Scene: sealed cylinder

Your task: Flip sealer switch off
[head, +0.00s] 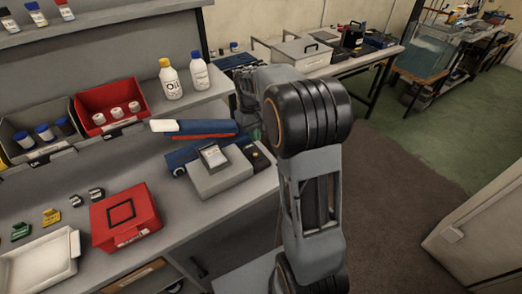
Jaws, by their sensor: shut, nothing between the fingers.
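My gripper (246,113) is above and behind the sealer's right end, partly hidden by my arm. It is shut and holds nothing. Whether it touches the sealer cannot be told.
A red box (124,215) and a white tray (38,264) are at the front left. Red (97,98) and grey (22,122) bins and two bottles (171,80) stand behind. Open floor (410,220) lies to the right.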

